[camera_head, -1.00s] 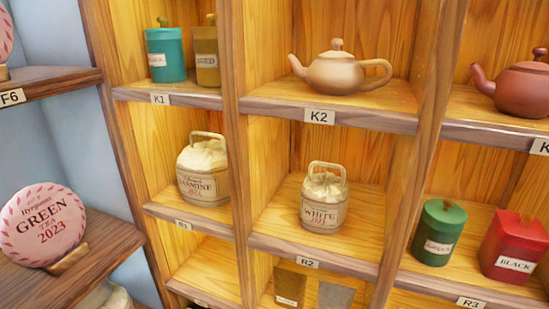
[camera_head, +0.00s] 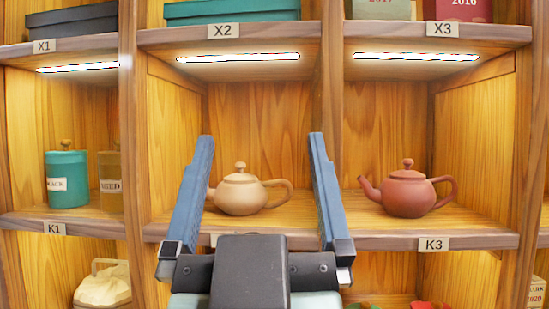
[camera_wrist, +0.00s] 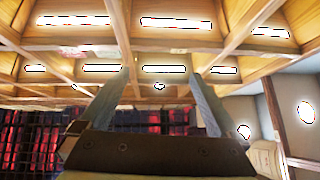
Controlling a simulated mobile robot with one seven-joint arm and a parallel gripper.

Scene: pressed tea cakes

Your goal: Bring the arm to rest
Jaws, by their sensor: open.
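My gripper (camera_head: 258,150) is in front of the shelf wall in the head view, with its two blue fingers spread wide and pointing up. It is open and nothing is between its fingers that it touches. A tan teapot (camera_head: 240,192) stands on the middle shelf behind the fingers, seen between them. In the wrist view my gripper (camera_wrist: 160,85) also shows open and empty, with lit shelf undersides beyond it.
A red-brown teapot (camera_head: 407,190) stands right, above label K3. A teal tin (camera_head: 67,179) and an olive tin (camera_head: 110,180) stand left. Teal box (camera_head: 231,10) lies on the shelf above. A shelf edge (camera_head: 430,240) runs behind my gripper.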

